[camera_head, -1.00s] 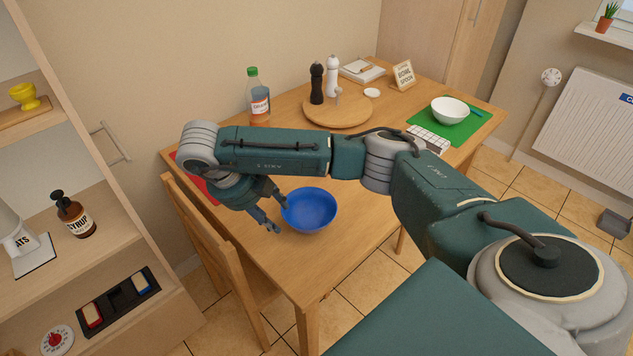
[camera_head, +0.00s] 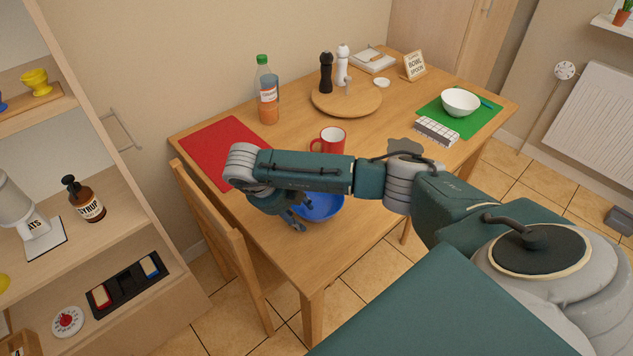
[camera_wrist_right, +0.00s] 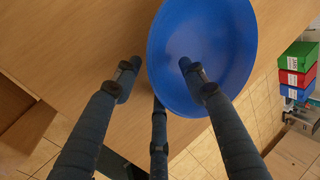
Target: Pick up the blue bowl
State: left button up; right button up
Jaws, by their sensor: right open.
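The blue bowl (camera_head: 322,208) stands upright on the wooden table near its front edge, partly hidden by my right arm in the head view. My right gripper (camera_head: 300,222) is at the bowl's left side, fingers pointing down and apart. In the right wrist view the bowl (camera_wrist_right: 205,45) fills the upper right. There my right gripper (camera_wrist_right: 155,75) is open, with one finger over the bowl's inside and the others outside its left rim. I cannot tell whether any finger touches the bowl. My left gripper is not in view.
A red mug (camera_head: 328,141) stands behind my forearm, near a red mat (camera_head: 222,150). A bottle (camera_head: 267,92), a round board (camera_head: 346,104) with mills, and a white bowl (camera_head: 460,102) on a green mat (camera_head: 435,108) are farther back. A wooden chair (camera_head: 215,235) is at the left.

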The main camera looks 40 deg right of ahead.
grip_shut()
